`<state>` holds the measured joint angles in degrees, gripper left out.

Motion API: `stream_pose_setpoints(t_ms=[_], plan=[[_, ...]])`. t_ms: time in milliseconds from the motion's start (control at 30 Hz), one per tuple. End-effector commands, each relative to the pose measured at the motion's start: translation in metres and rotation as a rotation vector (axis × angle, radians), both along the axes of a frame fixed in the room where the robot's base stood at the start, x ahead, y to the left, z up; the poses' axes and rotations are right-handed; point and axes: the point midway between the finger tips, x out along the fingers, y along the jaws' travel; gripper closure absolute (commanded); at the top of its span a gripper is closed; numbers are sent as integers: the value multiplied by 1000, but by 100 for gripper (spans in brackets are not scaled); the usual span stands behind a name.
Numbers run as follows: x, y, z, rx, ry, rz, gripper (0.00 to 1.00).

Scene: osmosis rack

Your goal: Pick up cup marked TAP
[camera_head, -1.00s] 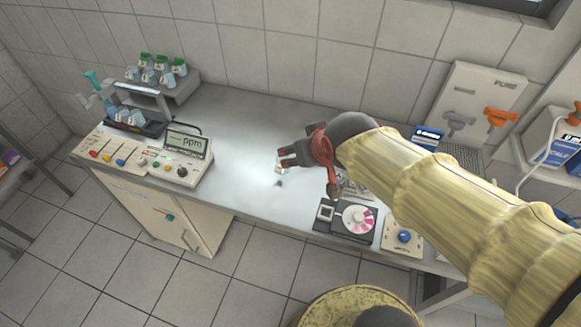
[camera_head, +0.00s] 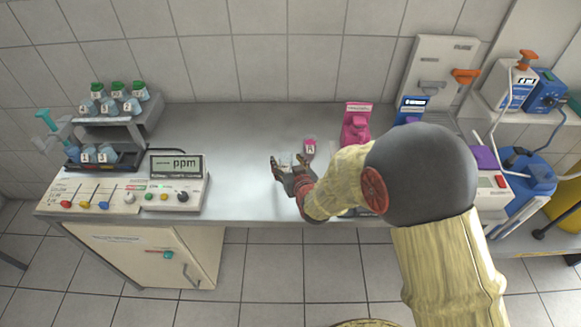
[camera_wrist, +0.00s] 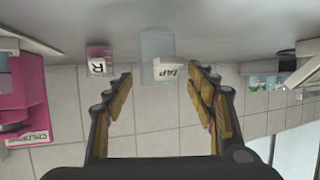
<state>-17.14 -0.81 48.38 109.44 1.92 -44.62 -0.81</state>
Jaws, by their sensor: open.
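The cup marked TAP (camera_wrist: 157,44) is a clear cup with a white label, standing on the grey bench. In the wrist view it appears upside down, ahead of my gripper and between the lines of its two fingers. My gripper (camera_wrist: 160,76) is open and empty, with a finger on each side. In the head view my gripper (camera_head: 286,162) is low over the middle of the bench. A small pale patch shows between its fingertips there, but the cup is mostly hidden.
A pink-lidded cup marked R (camera_head: 309,147) stands close beside the TAP cup. Pink (camera_head: 356,125) and blue (camera_head: 408,109) dispensers stand behind my arm. The ppm meter (camera_head: 176,168) and a rack of green-lidded cups (camera_head: 120,102) are at left. The bench between is clear.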

Motion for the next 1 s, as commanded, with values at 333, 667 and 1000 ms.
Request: stream_pose_setpoints(t_ms=[333,667,1000], plan=[[33,7,-24,-1,2,-1,44],[60,14,-35,-1,1,-1,44],[60,14,-35,-1,1,-1,52]])
